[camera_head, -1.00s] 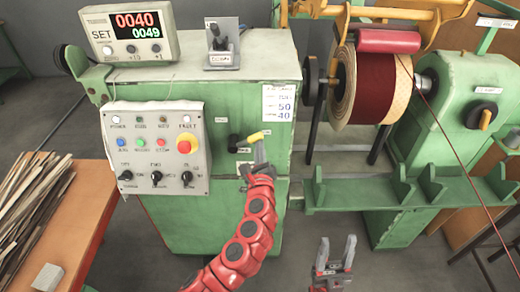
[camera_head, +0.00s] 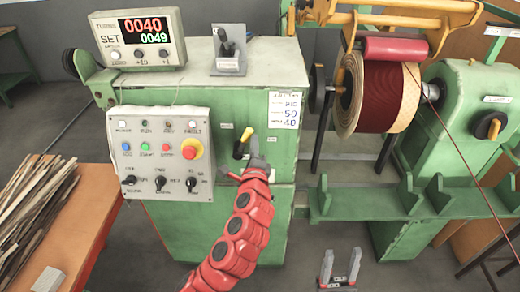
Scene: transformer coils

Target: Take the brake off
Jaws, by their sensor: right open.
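The brake lever (camera_head: 246,135) has a yellow grip and a black base on the green cabinet's front, right of the control panel. It points steeply up and slightly right. My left gripper (camera_head: 254,148) is at the lever, its grey fingers just right of and below the yellow grip. The fingers are seen nearly edge-on, so I cannot tell whether they close on the lever or only touch it. My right gripper (camera_head: 341,266) is open and empty, low in the view, well away from the lever.
The control panel (camera_head: 158,151) with a red emergency button (camera_head: 191,149) is close left of the lever. A counter display (camera_head: 140,38) stands on the cabinet. The dark red coil (camera_head: 390,96) and a green rail (camera_head: 390,202) are to the right. A wooden bench (camera_head: 93,215) is at left.

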